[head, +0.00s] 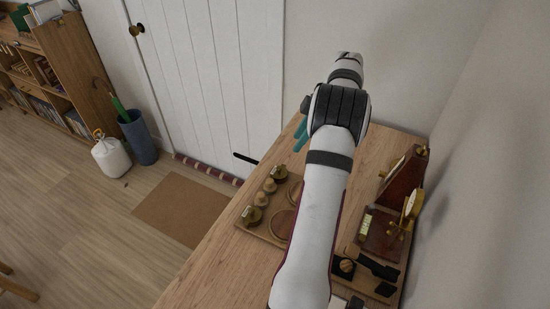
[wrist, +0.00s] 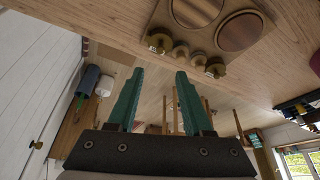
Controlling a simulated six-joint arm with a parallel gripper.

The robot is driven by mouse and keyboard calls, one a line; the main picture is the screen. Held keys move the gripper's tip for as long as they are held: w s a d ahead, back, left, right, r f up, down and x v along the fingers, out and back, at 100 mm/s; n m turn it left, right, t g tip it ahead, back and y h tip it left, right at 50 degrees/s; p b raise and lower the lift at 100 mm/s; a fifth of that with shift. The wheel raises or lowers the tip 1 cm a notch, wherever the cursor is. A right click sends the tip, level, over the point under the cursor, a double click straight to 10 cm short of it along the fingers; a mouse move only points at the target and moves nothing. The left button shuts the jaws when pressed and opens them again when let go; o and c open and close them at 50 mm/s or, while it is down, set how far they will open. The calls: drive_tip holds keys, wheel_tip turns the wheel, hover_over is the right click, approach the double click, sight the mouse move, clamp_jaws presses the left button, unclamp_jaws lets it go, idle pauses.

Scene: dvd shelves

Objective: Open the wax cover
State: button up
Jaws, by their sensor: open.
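I cannot tell for certain which thing is the wax cover. A wooden board (head: 243,222) at the table's left edge bears several small round brass and wooden pieces (head: 262,198) and round wooden discs (head: 283,223), partly hidden by my arm. In the wrist view the board (wrist: 192,21) lies above and right of the fingers, with two discs (wrist: 239,31) and the small round pieces (wrist: 181,52). My gripper (head: 300,135), with teal fingers, is beyond the board in the head view. It is open and empty in the wrist view (wrist: 160,74), apart from the board.
On the table's right stand a dark wooden pyramid-shaped piece (head: 402,180), a brass dial (head: 411,203), a wooden box (head: 381,236) and black pieces (head: 378,267). A wall runs close along that side. A white door (head: 205,80) is behind; open floor (head: 80,225) is left.

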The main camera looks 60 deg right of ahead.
sight(279, 168)
drive_tip(key=x, duration=1.1)
drive_tip(key=shift+w+f, duration=0.1)
drive_tip(key=shift+f, duration=0.1)
clamp_jaws()
